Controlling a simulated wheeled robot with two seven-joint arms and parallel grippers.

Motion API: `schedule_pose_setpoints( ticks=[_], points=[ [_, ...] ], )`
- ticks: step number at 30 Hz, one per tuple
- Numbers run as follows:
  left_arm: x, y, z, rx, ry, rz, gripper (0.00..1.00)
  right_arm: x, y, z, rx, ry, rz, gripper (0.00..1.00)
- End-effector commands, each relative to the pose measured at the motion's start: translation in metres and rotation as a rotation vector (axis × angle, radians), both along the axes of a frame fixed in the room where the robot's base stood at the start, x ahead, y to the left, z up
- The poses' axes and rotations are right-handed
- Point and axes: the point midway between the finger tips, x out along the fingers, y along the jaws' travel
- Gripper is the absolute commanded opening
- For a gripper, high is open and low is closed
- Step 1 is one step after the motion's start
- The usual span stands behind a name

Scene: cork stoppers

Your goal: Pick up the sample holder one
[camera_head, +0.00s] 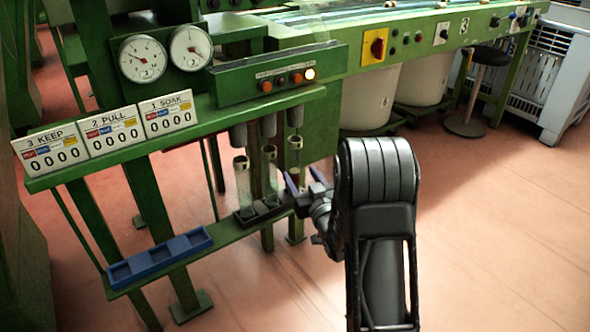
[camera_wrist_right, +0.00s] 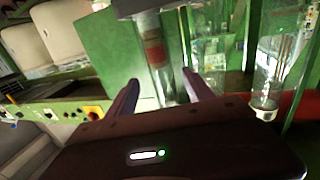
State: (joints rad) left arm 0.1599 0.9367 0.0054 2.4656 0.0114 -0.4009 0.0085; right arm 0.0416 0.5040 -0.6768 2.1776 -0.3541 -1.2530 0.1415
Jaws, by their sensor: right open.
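In the right wrist view, a clear tube (camera_wrist_right: 157,85) with a reddish-brown piece inside stands beyond and between the open fingertips (camera_wrist_right: 162,85). I cannot tell whether they touch it. My left gripper is not in view.
A green lower shelf (camera_head: 222,232) carries a blue tray (camera_head: 160,258) and black sockets (camera_head: 246,214). Counter cards, including "1 SOAK" (camera_head: 168,113), stand on the upper ledge. Other tubes (camera_head: 243,190) are close by on the left. Open floor (camera_head: 490,215) lies to the right.

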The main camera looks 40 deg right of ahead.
Motion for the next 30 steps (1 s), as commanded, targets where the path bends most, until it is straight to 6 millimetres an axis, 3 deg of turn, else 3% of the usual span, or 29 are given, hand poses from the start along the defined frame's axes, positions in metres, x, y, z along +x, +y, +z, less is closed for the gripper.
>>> schedule_pose_setpoints(
  ticks=[9,20,30],
  points=[
    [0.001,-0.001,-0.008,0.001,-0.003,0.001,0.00,0.024,-0.006,-0.001,0.000,0.000,0.001,0.61],
    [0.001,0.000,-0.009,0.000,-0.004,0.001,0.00,0.028,-0.007,-0.001,0.000,0.001,0.000,0.61],
    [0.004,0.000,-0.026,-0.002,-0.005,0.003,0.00,0.070,-0.019,0.000,-0.002,0.001,0.001,0.61]
  ],
)
